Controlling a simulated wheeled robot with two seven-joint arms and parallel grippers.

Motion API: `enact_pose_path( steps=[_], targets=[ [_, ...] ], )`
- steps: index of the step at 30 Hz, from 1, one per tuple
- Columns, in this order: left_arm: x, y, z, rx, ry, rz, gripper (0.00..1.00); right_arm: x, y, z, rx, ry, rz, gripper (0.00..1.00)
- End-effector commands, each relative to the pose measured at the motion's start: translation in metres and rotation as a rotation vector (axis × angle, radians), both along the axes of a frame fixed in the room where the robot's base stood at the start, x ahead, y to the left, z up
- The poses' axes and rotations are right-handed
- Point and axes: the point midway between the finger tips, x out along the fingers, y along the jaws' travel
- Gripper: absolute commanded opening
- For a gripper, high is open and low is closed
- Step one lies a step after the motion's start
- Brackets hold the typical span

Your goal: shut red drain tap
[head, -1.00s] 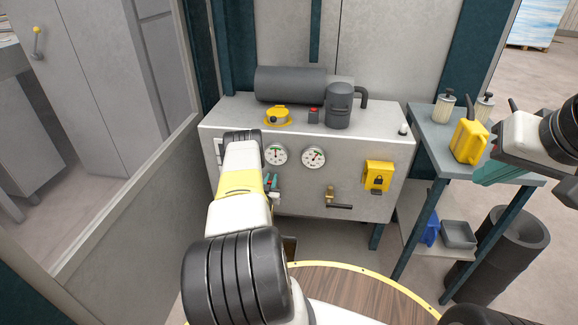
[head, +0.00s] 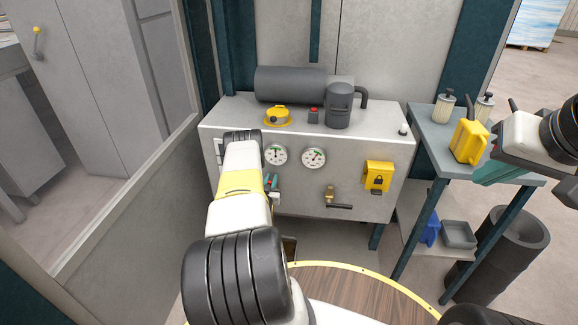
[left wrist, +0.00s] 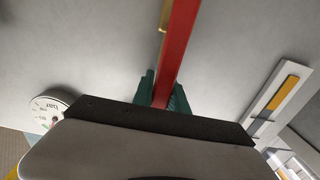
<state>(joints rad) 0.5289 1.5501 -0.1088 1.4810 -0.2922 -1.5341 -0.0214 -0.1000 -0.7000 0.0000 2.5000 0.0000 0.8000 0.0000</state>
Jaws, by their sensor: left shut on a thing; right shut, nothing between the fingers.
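The red drain tap's handle (left wrist: 181,45) shows in the left wrist view as a long red bar, with a bit of brass (left wrist: 164,14) beside it. My left gripper (left wrist: 163,92) has its green fingers shut around the bar, one on each side. In the head view my left gripper (head: 273,184) is at the cabinet's front, below the gauges, and the arm hides most of the tap. My right gripper (head: 488,176) is shut and empty by the side table at the right.
The grey cabinet (head: 240,120) carries two gauges (head: 314,158), a yellow lock box (head: 378,176) and a brass valve with a dark lever (head: 338,206). A yellow can (head: 468,142) stands on the side table (head: 432,133). A wall stands close on the left.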

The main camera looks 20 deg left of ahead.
Motion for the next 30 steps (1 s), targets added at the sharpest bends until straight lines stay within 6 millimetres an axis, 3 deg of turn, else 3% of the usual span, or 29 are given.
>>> enact_pose_path(
  steps=[11,30],
  targets=[
    [0.003,-0.013,-0.001,0.127,0.032,-0.003,0.0,0.0,0.0,0.0,0.0,0.0,0.0,0.0],
    [0.013,-0.058,-0.023,0.697,0.168,-0.005,0.0,0.0,0.0,0.0,0.0,0.0,0.0,0.0]
  ],
)
